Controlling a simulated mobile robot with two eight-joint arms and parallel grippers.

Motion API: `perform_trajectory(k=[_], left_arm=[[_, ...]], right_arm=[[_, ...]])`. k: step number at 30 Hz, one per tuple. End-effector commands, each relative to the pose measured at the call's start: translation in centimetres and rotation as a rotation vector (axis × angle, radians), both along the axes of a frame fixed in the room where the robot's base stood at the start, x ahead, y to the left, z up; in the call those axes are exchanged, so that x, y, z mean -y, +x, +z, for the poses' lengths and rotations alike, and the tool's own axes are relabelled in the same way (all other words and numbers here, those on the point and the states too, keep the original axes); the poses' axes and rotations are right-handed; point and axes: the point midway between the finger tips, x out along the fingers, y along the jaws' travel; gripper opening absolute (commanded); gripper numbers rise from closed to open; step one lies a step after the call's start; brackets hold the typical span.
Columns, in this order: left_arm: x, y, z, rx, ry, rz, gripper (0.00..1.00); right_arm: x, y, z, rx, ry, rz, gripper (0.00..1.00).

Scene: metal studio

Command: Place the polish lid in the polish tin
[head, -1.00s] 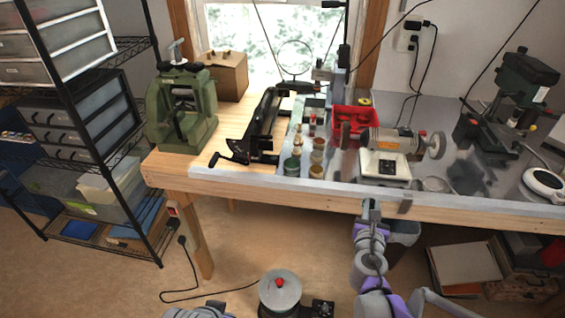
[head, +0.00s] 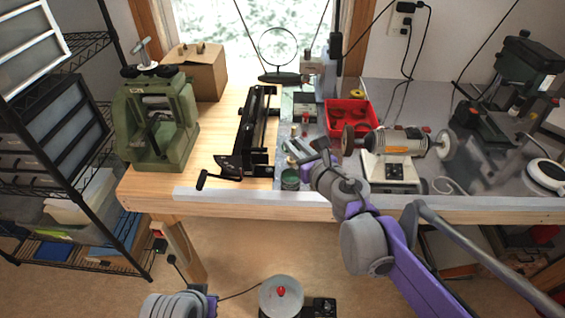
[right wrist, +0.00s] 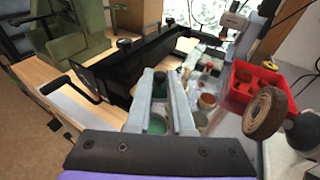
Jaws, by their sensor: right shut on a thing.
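My right gripper (head: 304,146) is over the front part of the bench, among small jars and bottles. In the right wrist view its two grey fingers (right wrist: 166,82) are closed on a dark green thing (right wrist: 160,84), which appears to be the polish lid; the fingers partly hide it. A round green tin (head: 290,180), apparently the polish tin, stands near the bench's front edge, just below the gripper in the head view. In the right wrist view the tin (right wrist: 157,125) shows between the fingers, nearer the wrist. My left arm shows at the bottom of the head view, its gripper out of sight.
Small bottles (right wrist: 207,102) stand close to the right of the fingers. A red bin (head: 347,118) and a bench grinder (head: 400,145) are farther right. A black tool with a crank (head: 248,140) lies left, and a green machine (head: 157,125) stands beyond it.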

Motion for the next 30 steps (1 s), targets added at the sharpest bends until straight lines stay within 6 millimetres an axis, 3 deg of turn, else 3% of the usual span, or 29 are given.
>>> perform_trajectory(k=[3, 9, 21, 30], left_arm=[[0.0, -0.1, -0.1, -0.001, 0.0, 0.0, 0.0], [0.0, -0.2, -0.7, -0.003, 0.0, 0.0, 0.0], [0.0, -0.3, -1.5, -0.005, 0.0, 0.0, 0.0], [0.0, -0.3, -1.5, -0.005, 0.0, 0.0, 0.0]], right_arm=[[0.0, 0.0, -0.7, 0.0, 0.0, -0.001, 0.0], [0.1, 0.0, -4.4, 0.0, 0.001, -0.001, 0.0], [0.1, 0.0, -9.3, 0.0, 0.001, -0.002, 0.0], [0.1, 0.0, -10.0, 0.0, 0.001, -0.001, 0.0]])
